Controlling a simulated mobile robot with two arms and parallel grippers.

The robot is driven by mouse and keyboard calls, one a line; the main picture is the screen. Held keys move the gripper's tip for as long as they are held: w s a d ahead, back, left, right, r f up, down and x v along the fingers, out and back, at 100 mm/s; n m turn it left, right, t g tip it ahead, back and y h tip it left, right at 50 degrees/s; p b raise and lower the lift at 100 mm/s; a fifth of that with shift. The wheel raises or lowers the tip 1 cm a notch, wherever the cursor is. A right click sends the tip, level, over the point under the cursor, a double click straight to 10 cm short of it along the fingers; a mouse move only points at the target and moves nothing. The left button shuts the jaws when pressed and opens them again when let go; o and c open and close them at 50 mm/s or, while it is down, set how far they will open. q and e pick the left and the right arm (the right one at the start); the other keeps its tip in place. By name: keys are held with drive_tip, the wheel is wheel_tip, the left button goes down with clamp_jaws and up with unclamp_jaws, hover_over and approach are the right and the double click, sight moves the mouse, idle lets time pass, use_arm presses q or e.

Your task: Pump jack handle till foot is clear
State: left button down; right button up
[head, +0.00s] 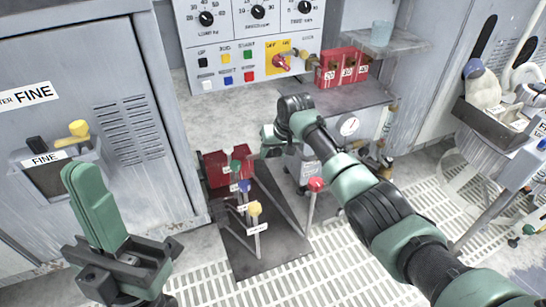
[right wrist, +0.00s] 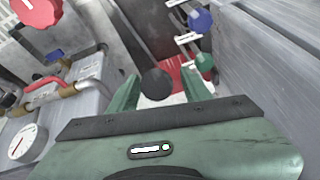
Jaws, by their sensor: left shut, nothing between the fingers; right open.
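My right gripper (head: 270,146) is open and points down behind the row of levers; my own arm partly hides it in the head view. In the right wrist view its two green fingers (right wrist: 160,94) stand on either side of a round black knob (right wrist: 155,83), apparently the end of a dark bar. I cannot tell for sure that this is the jack handle, or whether the fingers touch it. My left gripper (head: 97,205) is shut and empty, raised at the left before the grey cabinet. I cannot make out the foot.
Levers with yellow (head: 254,208), blue (head: 244,186) and red (head: 316,184) knobs rise close by. A green knob (right wrist: 205,62) also shows near the right fingers. A gauge (head: 349,126) and pipes stand beside my right arm. A control panel (head: 250,45) is behind. White floor grating (head: 330,265) lies in front.

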drive_tip(key=shift+w+a+f, duration=0.15)
drive_tip(key=shift+w+f, duration=0.05)
drive_tip(key=shift+f, duration=0.25)
clamp_jaws()
idle(1.2)
